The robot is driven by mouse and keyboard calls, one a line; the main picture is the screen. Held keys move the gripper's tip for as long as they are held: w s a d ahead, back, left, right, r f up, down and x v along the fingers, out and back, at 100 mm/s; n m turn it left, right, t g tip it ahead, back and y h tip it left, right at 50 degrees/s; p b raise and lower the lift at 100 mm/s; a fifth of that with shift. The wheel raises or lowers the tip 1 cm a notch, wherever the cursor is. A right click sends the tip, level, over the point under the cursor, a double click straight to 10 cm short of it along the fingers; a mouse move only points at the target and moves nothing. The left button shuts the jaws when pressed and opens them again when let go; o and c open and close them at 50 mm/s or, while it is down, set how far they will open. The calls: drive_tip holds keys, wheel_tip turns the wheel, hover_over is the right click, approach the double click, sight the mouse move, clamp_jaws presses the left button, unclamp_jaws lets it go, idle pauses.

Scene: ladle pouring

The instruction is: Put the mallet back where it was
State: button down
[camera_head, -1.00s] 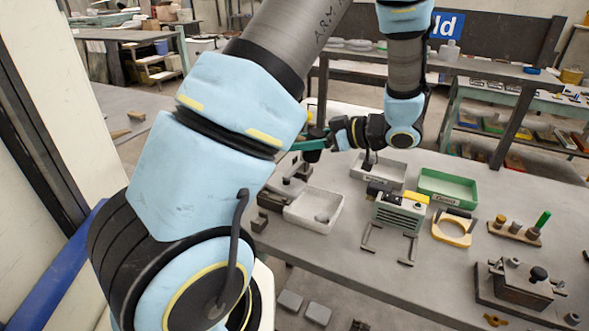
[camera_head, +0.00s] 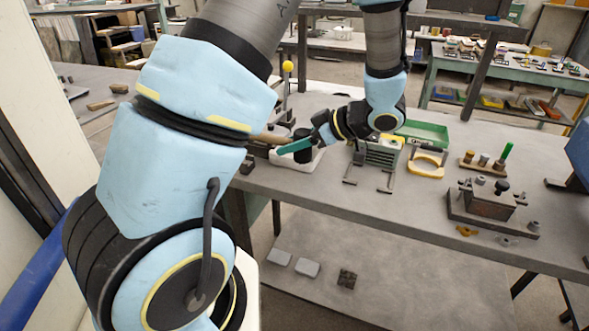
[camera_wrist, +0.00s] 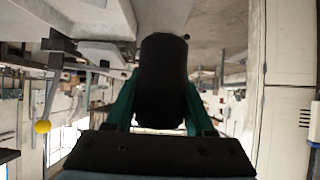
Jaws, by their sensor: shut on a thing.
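The mallet's black cylindrical head (camera_head: 303,146) is held between the teal fingers of my gripper (camera_head: 294,147). In the wrist view the black head (camera_wrist: 162,80) fills the space between both fingers (camera_wrist: 160,100). A brown stick (camera_head: 266,138), seemingly the mallet's handle, runs left from the head toward my arm, which hides its far end. In the head view the mallet appears over the white tray (camera_head: 292,164) near the table's left front; I cannot tell its height above it.
A yellow ball (camera_head: 288,66) tops a thin post behind the gripper. To the right on the table are a grey-green box (camera_head: 378,156), a green tray (camera_head: 425,131), a yellow clamp (camera_head: 427,163), a peg block (camera_head: 482,166) and a metal fixture (camera_head: 490,203).

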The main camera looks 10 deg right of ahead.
drive_tip(key=shift+f+p, duration=0.35)
drive_tip(key=shift+f, duration=2.35)
drive_tip(key=shift+f, duration=0.6)
drive_tip(key=shift+c, duration=1.3)
unclamp_jaws()
